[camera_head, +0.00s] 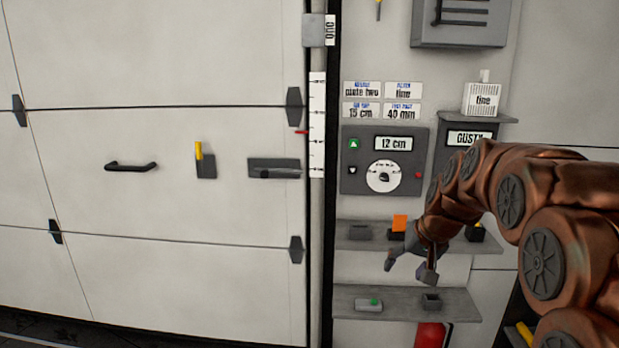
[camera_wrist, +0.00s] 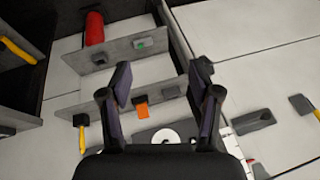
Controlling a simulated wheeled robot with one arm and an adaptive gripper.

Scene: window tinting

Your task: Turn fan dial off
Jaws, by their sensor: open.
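A round white dial (camera_head: 383,177) with a dark knob at its centre sits on a grey control panel (camera_head: 352,181) on the wall, below a "12 cm" display (camera_head: 393,143). No fan label is readable on it. In the wrist view, a white dial (camera_wrist: 165,136) shows partly at the bottom, cut off by my gripper's body. My gripper (camera_head: 409,268) is open and empty, below and slightly right of the dial, in front of the small shelves and apart from the panel. Its two spread fingers (camera_wrist: 160,85) also show in the wrist view.
Shelves (camera_head: 340,297) below the panel hold small boxes and an orange block (camera_head: 399,222). A red cylinder (camera_head: 430,335) is beneath them. A grey "GUSTY" box (camera_head: 452,153) stands right of the panel, close to my arm. A sectional door (camera_head: 150,215) with a handle (camera_head: 130,166) fills the left.

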